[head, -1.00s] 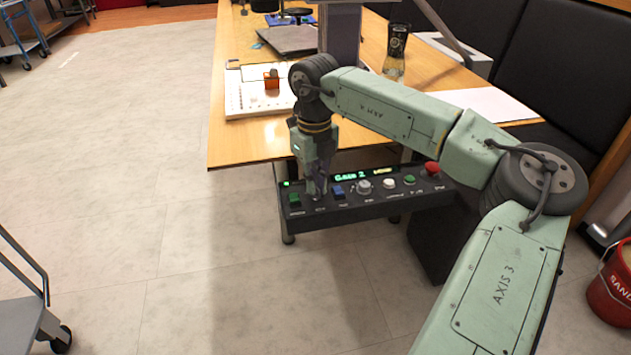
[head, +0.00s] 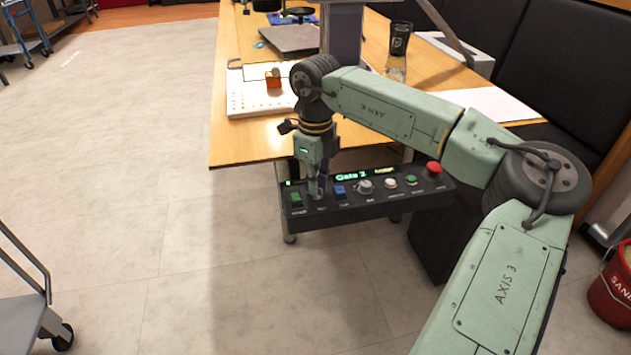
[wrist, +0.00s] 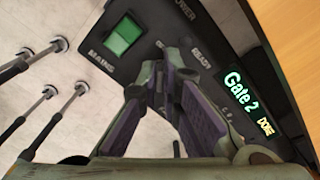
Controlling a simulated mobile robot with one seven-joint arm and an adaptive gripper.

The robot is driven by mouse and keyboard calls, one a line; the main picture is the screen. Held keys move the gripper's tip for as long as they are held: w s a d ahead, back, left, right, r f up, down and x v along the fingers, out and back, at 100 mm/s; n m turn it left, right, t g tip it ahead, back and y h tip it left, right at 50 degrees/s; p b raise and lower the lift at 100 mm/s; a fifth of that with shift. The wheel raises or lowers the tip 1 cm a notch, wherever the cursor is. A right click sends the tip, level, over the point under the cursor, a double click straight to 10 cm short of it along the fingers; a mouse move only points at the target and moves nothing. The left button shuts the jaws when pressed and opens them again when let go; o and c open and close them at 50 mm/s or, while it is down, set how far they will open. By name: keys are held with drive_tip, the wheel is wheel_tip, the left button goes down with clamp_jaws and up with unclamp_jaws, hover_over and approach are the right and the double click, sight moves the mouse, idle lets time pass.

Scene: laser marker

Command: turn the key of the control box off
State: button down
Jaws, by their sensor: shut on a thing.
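The control box (head: 385,207) is a black panel at the table's front edge, with a lit display reading "Gate 2" and a row of buttons and a knob. My gripper (head: 318,192) points down onto the panel between the green switch (head: 296,198) and the blue button (head: 340,190). In the wrist view my gripper (wrist: 172,70) has its fingers close together at the panel, beside the green switch (wrist: 123,36) marked "MAINS". The fingers are shut on the key, which they hide; its angle cannot be told.
A red mushroom button (head: 433,168) stands at the panel's right end. The wooden table (head: 240,148) lies behind the box and carries a white pegboard (head: 240,100) with an orange block (head: 273,82). Open floor lies in front.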

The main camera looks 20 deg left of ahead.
drive_tip(key=c, duration=1.8)
unclamp_jaws()
wheel_tip(320, 180, up, 12)
drive_tip(key=shift+r, duration=0.1)
